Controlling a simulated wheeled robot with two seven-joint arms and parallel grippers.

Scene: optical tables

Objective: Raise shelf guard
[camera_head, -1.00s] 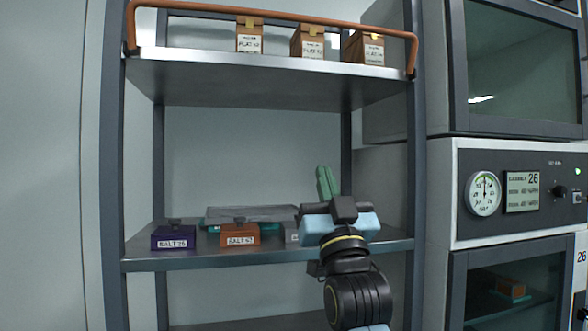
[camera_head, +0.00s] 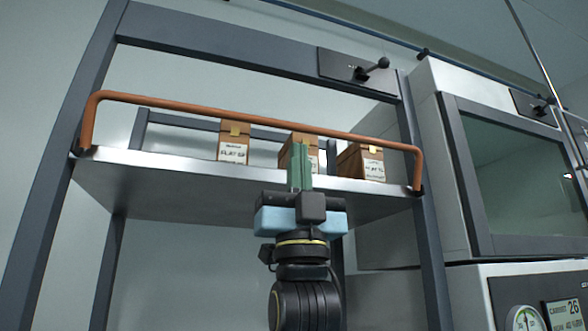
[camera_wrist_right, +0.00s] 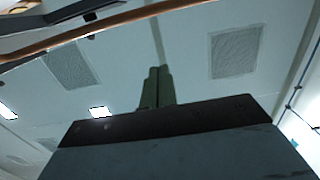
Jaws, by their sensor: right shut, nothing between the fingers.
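The shelf guard is a copper-coloured rail (camera_head: 250,119) with bent ends, fixed at the front corners of the upper shelf (camera_head: 140,172). It stands up across the front of that shelf, above its edge. It also shows at the upper left of the right wrist view (camera_wrist_right: 110,24). My right gripper (camera_head: 300,150) is shut and empty, its green fingers pointing up. In the head view its tips overlap the shelf's front edge, below the rail and in front of the middle box. I cannot tell whether it touches anything. My left gripper is not in view.
Several brown labelled boxes, such as the left one (camera_head: 233,143), stand on the upper shelf behind the rail. A panel with a black lever (camera_head: 372,70) sits on the frame's top bar. A glass-doored cabinet (camera_head: 500,170) stands close on the right.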

